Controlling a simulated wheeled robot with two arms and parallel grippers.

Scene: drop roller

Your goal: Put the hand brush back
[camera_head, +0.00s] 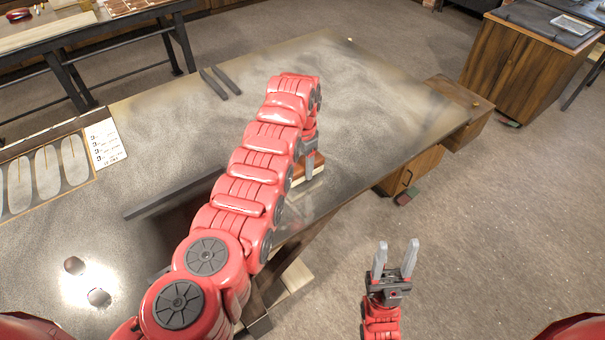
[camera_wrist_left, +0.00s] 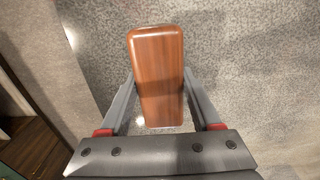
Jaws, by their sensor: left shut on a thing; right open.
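The hand brush shows as a brown wooden block (camera_wrist_left: 157,70) in the left wrist view, between the fingers of my left gripper (camera_wrist_left: 160,78). Its bristles are not visible there. In the head view a small reddish-brown part of it (camera_head: 316,163) shows beside the gripper, near the table's right edge; my red left arm hides much of that area. My left gripper (camera_head: 309,172) points down and is shut on the brush. I cannot tell whether the brush touches the table. My right gripper (camera_head: 395,258) is open and empty, over the floor right of the table.
The worn grey table (camera_head: 350,105) has much bare surface beyond my arm. Two dark bars (camera_head: 220,82) lie at its far left. A white card (camera_head: 104,143) and a panel with pale ovals (camera_head: 45,175) lie left. A wooden cabinet (camera_head: 530,65) stands at the far right.

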